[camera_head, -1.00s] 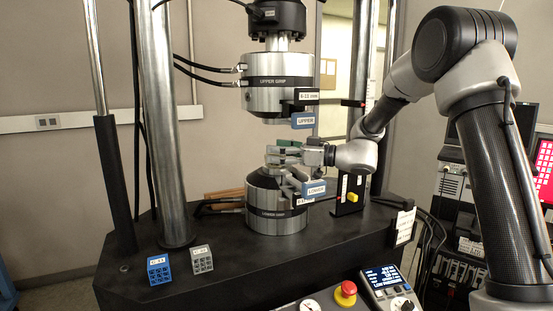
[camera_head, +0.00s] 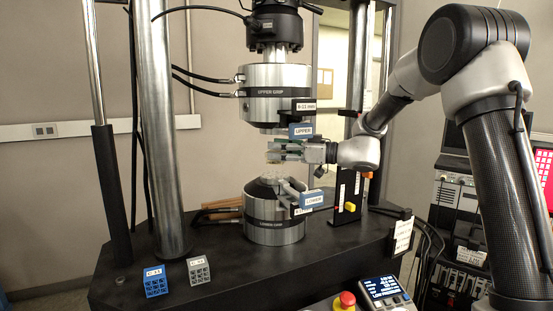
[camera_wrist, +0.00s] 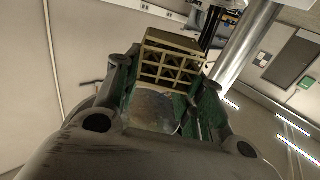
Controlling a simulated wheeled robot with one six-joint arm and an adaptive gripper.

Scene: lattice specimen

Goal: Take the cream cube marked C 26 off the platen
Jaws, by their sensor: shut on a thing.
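My gripper (camera_head: 287,151) is between the upper grip (camera_head: 277,76) and the lower grip (camera_head: 274,222) of the test machine. In the wrist view its green-lined fingers (camera_wrist: 160,98) are shut on a cream lattice cube (camera_wrist: 172,62), which sits between the fingertips. No mark can be read on the cube's visible faces. In the head view the fingers largely hide the cube, and it appears above the lower grip.
Blue UPPER (camera_head: 301,131) and LOWER (camera_head: 313,199) tags jut out close to my gripper. A steel column (camera_head: 161,130) stands left. The red stop button (camera_head: 345,300) is in front.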

